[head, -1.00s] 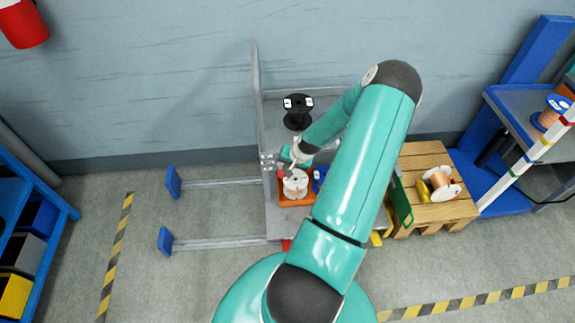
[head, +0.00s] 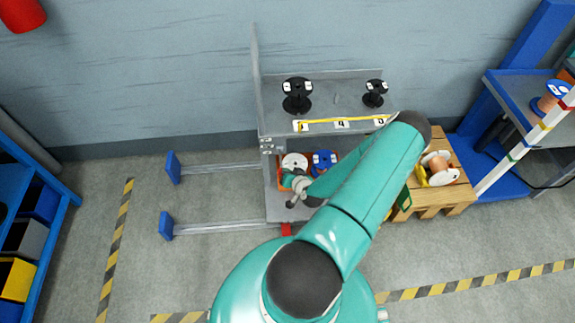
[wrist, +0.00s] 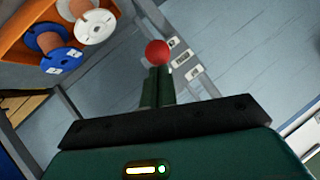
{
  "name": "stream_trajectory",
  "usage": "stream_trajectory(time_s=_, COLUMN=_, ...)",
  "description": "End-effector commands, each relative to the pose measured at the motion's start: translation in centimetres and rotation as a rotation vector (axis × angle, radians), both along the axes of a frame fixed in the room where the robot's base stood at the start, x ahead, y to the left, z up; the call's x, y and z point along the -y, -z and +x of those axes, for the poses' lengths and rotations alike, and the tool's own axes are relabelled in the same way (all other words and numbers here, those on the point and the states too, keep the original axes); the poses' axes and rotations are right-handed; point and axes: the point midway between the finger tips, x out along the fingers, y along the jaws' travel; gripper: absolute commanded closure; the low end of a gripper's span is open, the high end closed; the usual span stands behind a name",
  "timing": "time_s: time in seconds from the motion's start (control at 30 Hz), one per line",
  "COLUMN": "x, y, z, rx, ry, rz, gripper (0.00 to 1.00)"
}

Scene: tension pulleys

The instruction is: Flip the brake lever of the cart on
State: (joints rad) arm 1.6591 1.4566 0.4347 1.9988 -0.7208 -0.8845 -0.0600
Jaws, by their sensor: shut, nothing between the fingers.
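The grey cart (head: 285,125) stands against the wall, with an upper shelf and a lower deck. In the wrist view a red ball knob (wrist: 158,52), which looks like the brake lever's end, shows just beyond my fingertips; I cannot tell if they touch. Its stem is hidden behind the fingers. My gripper (wrist: 155,78) is shut, its dark green fingers together and empty. In the head view my gripper (head: 293,203) is at the cart's near side, in front of the lower deck.
An orange tray on the deck holds a white spool (head: 295,161) and a blue spool (head: 323,160). Black spools (head: 297,95) stand on the upper shelf. A wooden pallet (head: 430,200) is to the right. The floor left of the cart is clear beyond its rails (head: 225,228).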

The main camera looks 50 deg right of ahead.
Motion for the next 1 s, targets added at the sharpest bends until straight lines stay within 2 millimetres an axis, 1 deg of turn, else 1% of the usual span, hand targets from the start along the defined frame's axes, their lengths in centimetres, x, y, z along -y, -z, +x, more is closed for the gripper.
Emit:
stream_trajectory(time_s=0.03, x=-0.2, y=0.8, z=0.0, rx=0.025, ry=-0.001, rz=-0.026, gripper=1.00)
stream_trajectory(time_s=0.1, x=-0.2, y=1.5, z=0.0, rx=0.059, ry=-0.002, rz=-0.066, gripper=1.00)
stream_trajectory(time_s=0.4, x=0.0, y=3.8, z=0.1, rx=0.052, ry=-0.002, rz=-0.062, gripper=1.00)
stream_trajectory(time_s=0.63, x=0.1, y=4.7, z=0.0, rx=0.052, ry=0.000, rz=-0.061, gripper=1.00)
stream_trajectory(time_s=1.0, x=0.1, y=4.9, z=0.1, rx=0.049, ry=0.000, rz=-0.059, gripper=1.00)
